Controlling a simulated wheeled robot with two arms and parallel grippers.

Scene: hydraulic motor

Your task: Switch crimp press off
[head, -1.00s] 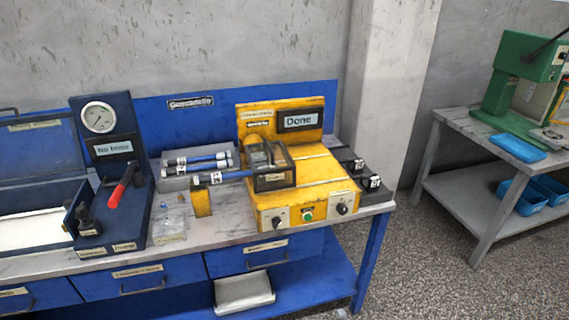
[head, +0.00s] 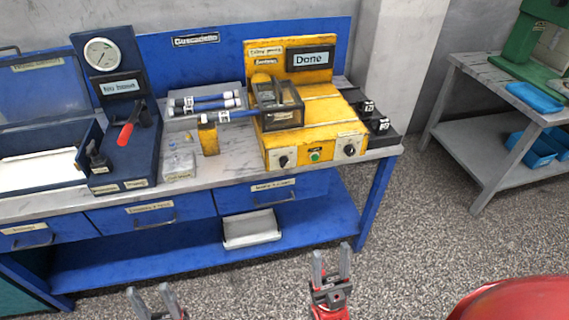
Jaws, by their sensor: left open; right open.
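The yellow crimp press (head: 330,118) stands at the right end of the blue workbench. Its display (head: 310,60) reads "Done". Its front panel has a black knob (head: 283,160) on the left, a green button (head: 315,155) in the middle and another black knob (head: 349,150) on the right. A blue hose (head: 238,115) lies with one end in the press's clear-sided guard (head: 280,104). My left gripper (head: 151,292) is open and empty at the bottom edge, below the bench. My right gripper (head: 331,264) is open and empty in front of the bench, well short of the press.
A dark blue test stand (head: 128,135) with a gauge and red lever is left of the press. More hoses (head: 205,102) lie on a grey tray. A grey table (head: 490,85) with a green machine stands at right. The floor between is clear. A red rounded surface shows bottom right.

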